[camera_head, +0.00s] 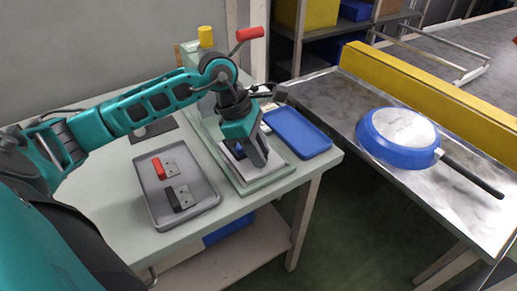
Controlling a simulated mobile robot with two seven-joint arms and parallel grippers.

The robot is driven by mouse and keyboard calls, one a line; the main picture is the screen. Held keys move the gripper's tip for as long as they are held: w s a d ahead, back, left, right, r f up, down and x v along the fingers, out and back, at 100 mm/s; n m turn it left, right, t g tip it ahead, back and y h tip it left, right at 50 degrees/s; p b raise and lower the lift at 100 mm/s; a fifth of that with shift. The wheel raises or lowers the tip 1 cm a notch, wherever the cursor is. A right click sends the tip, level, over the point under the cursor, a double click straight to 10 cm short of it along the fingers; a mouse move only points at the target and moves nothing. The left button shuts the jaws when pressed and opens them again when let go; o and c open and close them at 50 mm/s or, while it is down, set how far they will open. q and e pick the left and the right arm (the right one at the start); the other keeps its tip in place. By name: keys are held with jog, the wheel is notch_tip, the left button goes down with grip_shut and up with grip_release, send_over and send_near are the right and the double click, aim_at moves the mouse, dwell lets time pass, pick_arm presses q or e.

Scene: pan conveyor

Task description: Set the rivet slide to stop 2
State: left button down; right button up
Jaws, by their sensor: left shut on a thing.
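The rivet press stands on the pale green table, with a pale base (277,173), a red-handled lever (250,33) and a yellow knob (205,37). My left arm reaches in from the left, across the table. My left gripper (260,160) points down over the press base and is shut on a small part there, which I take to be the rivet slide. The jaws hide most of that part; a bit of dark blue shows beside them. The stop marks cannot be made out, so I cannot tell which stop the slide is at. My right gripper is not in view.
A grey tray (206,203) holds a red and a black handle piece. A blue tray (297,133) lies right of the press. An upturned blue pan (398,137) with a black handle rests on the metal conveyor (340,97), along a yellow rail (430,90).

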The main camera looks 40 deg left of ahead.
pick_arm(q)
jog(key=a, duration=0.1)
jog(key=w+a+b, duration=0.1)
jog(key=shift+w+a+f, duration=0.1)
jog(key=shift+a+f, duration=0.1)
jog(key=shift+a, duration=0.2)
jog(key=a, duration=0.1)
jog(key=w+a+b, duration=0.1)
jog(key=a, duration=0.2)
jog(key=shift+w+a+r+b, duration=0.1)
jog(key=shift+w+a+b, duration=0.15)
jog(key=shift+w+b, duration=0.15)
jog(key=shift+w+a+r, duration=0.1)
jog(key=shift+w+a, duration=0.05)
jog(key=shift+a, duration=0.15)
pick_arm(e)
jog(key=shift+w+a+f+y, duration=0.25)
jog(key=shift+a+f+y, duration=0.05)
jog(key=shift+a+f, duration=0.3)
pick_arm(q)
jog(key=c, duration=0.9)
grip_release()
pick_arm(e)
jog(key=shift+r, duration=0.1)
